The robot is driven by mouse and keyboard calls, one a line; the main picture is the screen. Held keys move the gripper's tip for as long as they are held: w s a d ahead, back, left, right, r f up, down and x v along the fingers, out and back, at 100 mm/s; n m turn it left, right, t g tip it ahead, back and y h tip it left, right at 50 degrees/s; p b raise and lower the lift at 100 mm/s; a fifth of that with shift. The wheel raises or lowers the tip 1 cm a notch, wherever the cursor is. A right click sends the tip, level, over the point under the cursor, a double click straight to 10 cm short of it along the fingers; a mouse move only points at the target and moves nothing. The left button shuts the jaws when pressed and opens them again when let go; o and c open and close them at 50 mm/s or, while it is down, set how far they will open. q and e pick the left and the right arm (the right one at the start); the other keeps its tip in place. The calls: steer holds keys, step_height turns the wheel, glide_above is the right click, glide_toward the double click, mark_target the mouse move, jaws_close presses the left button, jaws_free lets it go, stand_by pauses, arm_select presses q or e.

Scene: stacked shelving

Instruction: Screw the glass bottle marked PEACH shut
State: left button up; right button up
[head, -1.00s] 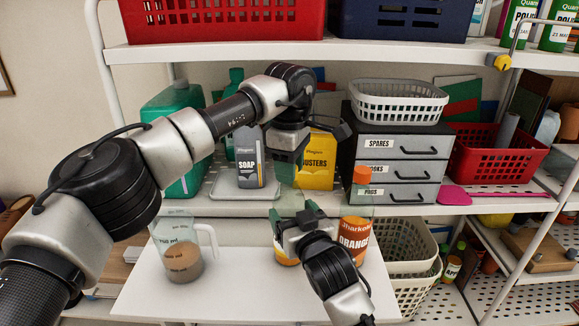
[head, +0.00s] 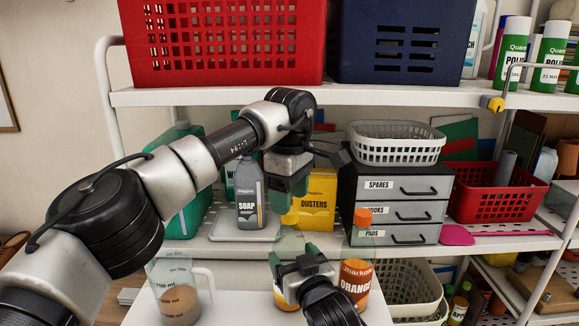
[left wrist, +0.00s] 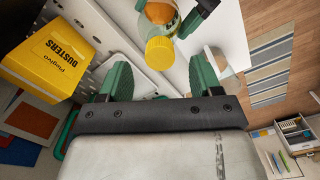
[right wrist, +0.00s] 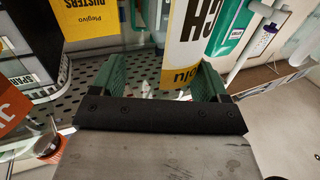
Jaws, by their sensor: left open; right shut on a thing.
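A clear glass bottle (head: 290,240) with a yellow cap (head: 290,217) on top stands upright near the white board's front. My right gripper (head: 303,265) is shut on this bottle around its body. In the right wrist view its label (right wrist: 193,35) shows the letters CH; the rest is cut off. My left gripper (head: 290,194) is open just above the cap, fingers pointing down. In the left wrist view the cap (left wrist: 158,48) lies beyond the fingertips, not between them. How tightly the cap sits cannot be told.
An ORANGE bottle (head: 355,275) with an orange cap stands close on the right. A measuring jug (head: 178,290) stands to the left on the white board (head: 235,308). Behind are a SOAP bottle (head: 249,195), a DUSTERS box (head: 318,205) and a drawer unit (head: 400,205).

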arm_select(q)
step_height(320, 180, up, 8)
steer(key=shift+r, duration=0.25)
arm_select(e)
steer(key=o, duration=1.7)
arm_select(q)
steer(key=shift+f, duration=0.1)
step_height(320, 180, down, 3)
steer(key=b, duration=0.3)
steer(key=shift+f, duration=0.2)
steer(key=shift+b, duration=0.35)
arm_select(e)
steer(key=v, duration=1)
steer(key=shift+s+d+f, duration=0.1)
steer(key=shift+s+d, duration=0.05)
steer(key=shift+s, duration=0.2)
arm_select(q)
steer(key=shift+f, duration=0.1)
